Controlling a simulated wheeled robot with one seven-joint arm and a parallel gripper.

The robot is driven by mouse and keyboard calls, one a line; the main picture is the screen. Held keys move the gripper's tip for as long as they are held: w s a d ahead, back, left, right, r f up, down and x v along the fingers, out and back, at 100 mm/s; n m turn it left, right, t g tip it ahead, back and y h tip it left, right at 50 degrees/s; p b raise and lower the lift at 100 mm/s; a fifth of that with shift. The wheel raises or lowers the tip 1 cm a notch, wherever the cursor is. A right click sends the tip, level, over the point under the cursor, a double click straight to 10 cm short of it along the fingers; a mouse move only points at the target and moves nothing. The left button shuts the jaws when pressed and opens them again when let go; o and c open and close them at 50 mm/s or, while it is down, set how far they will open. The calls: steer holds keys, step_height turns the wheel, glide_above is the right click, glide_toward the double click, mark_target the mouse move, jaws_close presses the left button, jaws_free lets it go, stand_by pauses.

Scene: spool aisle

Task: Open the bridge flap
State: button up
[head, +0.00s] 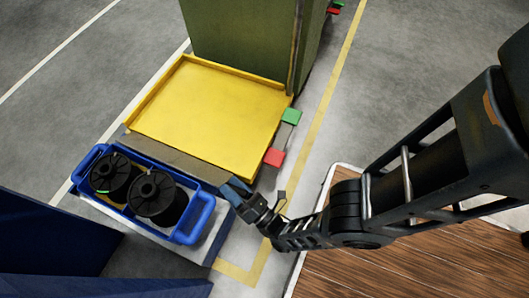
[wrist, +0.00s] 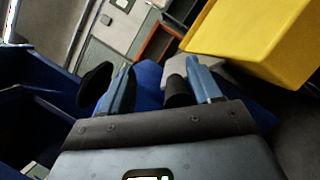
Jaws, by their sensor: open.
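A flat grey-brown strip (head: 180,160) lies between the yellow tray and the blue crate; it may be the bridge flap, but I cannot tell its hinge or state for sure. My gripper (head: 237,188) is low by the right end of this strip, close to the crate's right end. It also shows in the wrist view (wrist: 162,80), with its two blue fingers apart and pointing toward the blue crate. I see nothing held between them. Whether a finger touches the crate or the strip is not clear.
The blue crate (head: 200,220) holds two black spools (head: 156,194). The yellow tray (head: 205,110) stands before a green cabinet (head: 245,35). Green (head: 291,116) and red (head: 274,157) blocks sit at its right side. Dark blue panels (head: 50,250) stand at lower left. Grey floor is clear at upper left.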

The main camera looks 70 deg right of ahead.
steer(key=s+d+r+p, duration=0.5)
steer(key=s+d+r, duration=0.1)
steer(key=d, duration=0.3)
steer(key=shift+s+d+r, duration=0.2)
steer(key=shift+d+r, duration=0.1)
steer(key=shift+r, duration=0.45)
steer(key=shift+c, duration=0.5)
